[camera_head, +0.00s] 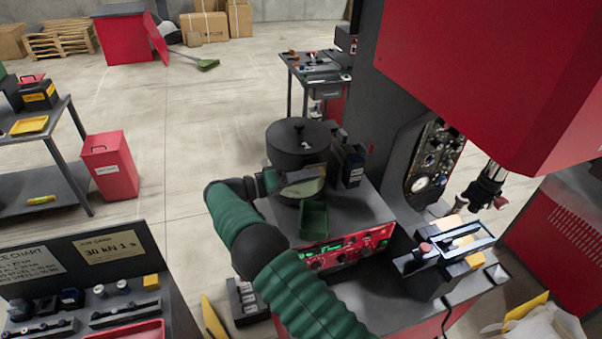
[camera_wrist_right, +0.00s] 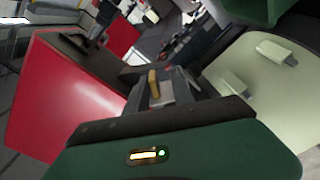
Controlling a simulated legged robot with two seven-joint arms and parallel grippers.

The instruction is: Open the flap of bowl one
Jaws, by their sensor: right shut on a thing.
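The dark round bowl feeder (camera_head: 298,146) with a knobbed lid stands on the machine's table in the head view. A grey plate, which looks like its flap (camera_head: 304,174), sits on its front, with a pale surface (camera_head: 305,190) below it. My right gripper (camera_head: 271,180) is at the left end of this plate, at the bowl's front left. In the right wrist view my right gripper (camera_wrist_right: 157,92) is shut around a small brass-coloured piece (camera_wrist_right: 153,82), apparently the flap's handle. How far the flap stands open is hard to tell. My left gripper is out of view.
A green tray (camera_head: 313,221) sits just in front of the bowl, above a red control panel (camera_head: 344,250). A dark box (camera_head: 351,166) stands close on the bowl's right. The large red machine head (camera_head: 490,70) overhangs the right side.

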